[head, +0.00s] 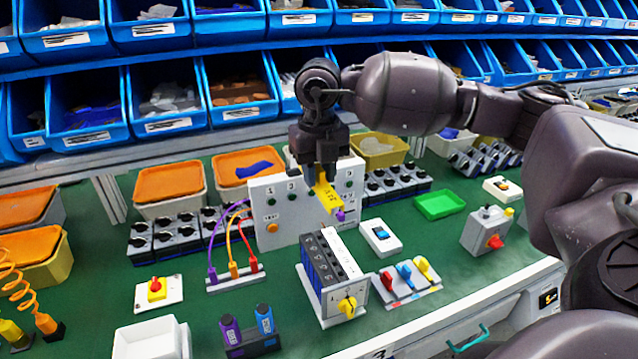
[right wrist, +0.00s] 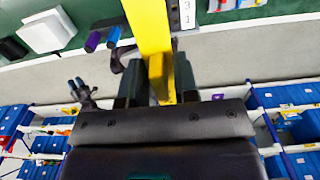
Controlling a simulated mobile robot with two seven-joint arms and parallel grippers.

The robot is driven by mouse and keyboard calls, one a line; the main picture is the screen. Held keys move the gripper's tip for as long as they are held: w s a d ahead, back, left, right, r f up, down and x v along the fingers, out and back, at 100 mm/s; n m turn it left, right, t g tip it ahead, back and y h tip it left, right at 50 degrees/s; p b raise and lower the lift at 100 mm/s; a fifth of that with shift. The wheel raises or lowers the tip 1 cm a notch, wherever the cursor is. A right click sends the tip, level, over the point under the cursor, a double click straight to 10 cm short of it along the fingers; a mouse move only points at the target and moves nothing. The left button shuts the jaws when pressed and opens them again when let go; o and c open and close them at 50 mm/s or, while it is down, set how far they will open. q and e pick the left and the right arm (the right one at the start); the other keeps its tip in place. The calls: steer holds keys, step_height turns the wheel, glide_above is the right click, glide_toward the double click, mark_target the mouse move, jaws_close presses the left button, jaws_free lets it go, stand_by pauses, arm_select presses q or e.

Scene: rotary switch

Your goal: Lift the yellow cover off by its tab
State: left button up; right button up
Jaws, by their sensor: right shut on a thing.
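The yellow cover (head: 331,197) hangs tilted from my right gripper (head: 316,178) in the head view, in front of a white panel. My right gripper is shut on the cover's upper end. In the right wrist view the yellow cover (right wrist: 150,28) extends up from between the dark fingers, its narrow tab (right wrist: 160,78) between them. The rotary switch block (head: 335,268) with a yellow knob (head: 347,306) stands on the green bench below, and the cover appears clear of it. My left gripper does not show in the head view.
The white panel (head: 268,205) stands close behind the cover. A row of red, blue and yellow levers (head: 406,278) is right of the switch block. Purple and blue plugs (head: 247,328) stand left of it.

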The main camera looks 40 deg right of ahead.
mark_target(319, 167)
steer(key=shift+r+p, duration=0.9)
steer(key=shift+r, duration=0.9)
steer(key=shift+r+p, duration=0.45)
steer(key=shift+r, duration=0.65)
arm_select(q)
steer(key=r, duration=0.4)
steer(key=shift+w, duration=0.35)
